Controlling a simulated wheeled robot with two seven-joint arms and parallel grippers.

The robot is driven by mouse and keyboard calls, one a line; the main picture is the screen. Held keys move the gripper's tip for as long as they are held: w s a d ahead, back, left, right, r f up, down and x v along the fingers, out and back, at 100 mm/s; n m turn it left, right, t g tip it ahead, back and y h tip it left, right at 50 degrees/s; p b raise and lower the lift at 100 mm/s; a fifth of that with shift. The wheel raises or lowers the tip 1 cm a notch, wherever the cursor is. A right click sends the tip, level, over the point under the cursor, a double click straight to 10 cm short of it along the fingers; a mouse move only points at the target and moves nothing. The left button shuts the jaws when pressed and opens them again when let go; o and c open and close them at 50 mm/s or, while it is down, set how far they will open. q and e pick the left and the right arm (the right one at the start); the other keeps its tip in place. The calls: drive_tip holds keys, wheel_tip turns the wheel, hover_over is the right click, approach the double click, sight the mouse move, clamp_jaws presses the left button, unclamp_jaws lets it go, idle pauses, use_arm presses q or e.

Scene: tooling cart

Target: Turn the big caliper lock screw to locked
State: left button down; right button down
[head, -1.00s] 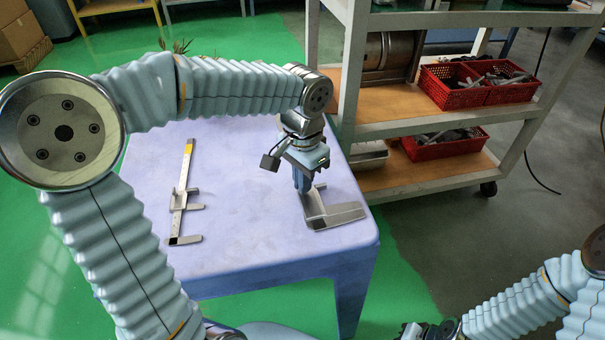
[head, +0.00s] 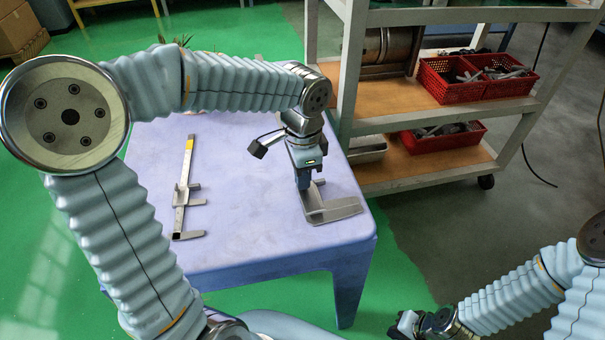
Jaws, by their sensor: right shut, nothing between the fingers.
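A slimmer caliper (head: 182,212) with a yellow patch lies on the left of the table. My right gripper (head: 403,326) is shut and empty at the bottom, away from the table.
The table (head: 245,230) is clear between the calipers. A tooling cart (head: 425,122) with red baskets (head: 470,80) stands close behind the table's right side. My left arm arches over the table's left and back.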

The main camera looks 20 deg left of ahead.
use_arm(q)
drive_tip(key=c, duration=1.3)
unclamp_jaws()
drive_tip(key=shift+c, duration=0.2)
wheel_tip(320, 180, up, 14)
drive_tip(key=p, duration=0.1)
drive_tip(key=shift+p, duration=0.3)
drive_tip(key=shift+s+f, duration=0.1)
drive_tip(key=shift+f, duration=0.05)
